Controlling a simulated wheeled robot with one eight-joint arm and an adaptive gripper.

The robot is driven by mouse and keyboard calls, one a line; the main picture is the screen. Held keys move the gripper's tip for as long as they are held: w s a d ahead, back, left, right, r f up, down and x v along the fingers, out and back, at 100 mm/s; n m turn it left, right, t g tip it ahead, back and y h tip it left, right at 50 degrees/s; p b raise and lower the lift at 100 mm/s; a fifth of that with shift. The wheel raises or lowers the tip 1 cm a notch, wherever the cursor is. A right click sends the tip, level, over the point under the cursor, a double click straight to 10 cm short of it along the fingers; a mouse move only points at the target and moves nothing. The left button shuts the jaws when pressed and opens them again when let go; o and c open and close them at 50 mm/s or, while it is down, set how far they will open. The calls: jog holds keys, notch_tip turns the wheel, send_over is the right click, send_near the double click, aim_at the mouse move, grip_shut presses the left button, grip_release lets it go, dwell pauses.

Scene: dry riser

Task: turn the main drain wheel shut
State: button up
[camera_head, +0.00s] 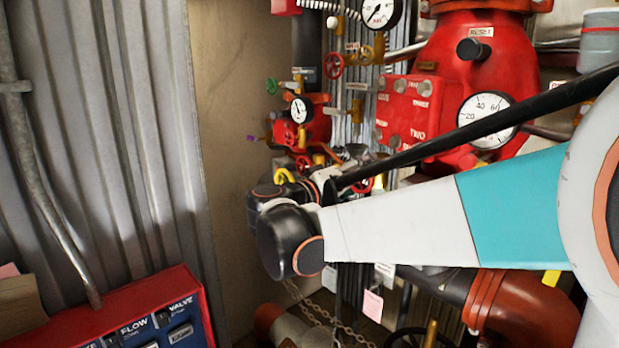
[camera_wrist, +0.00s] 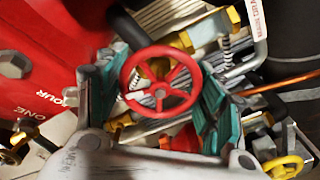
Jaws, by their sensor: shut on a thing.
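A small red spoked handwheel (camera_wrist: 184,72) fills the middle of the wrist view, on a brass valve body. My gripper (camera_wrist: 156,100) has its teal-padded fingers on either side of the wheel's rim, shut on it. A white tag (camera_wrist: 258,18) at the top right of the wrist view bears partly cut-off lettering that seems to read "main drain". In the head view my arm covers most of the gripper, and I cannot tell clearly which part of the wheel shows there.
A red valve body (camera_head: 480,55) with a gauge (camera_head: 487,118) stands behind my arm. Another red handwheel (camera_head: 332,66) sits above. Pipes and a yellow handle (camera_wrist: 284,167) crowd the wheel. A red-edged panel (camera_head: 130,308) stands lower left, before a corrugated wall (camera_head: 120,130).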

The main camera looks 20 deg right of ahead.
jog(key=m, duration=0.6)
jog(key=shift+s+f, duration=0.1)
jog(key=shift+s, duration=0.05)
jog(key=m, duration=0.5)
jog(key=shift+b, duration=0.3)
jog(key=shift+m, duration=0.4)
jog(key=o, duration=1.1)
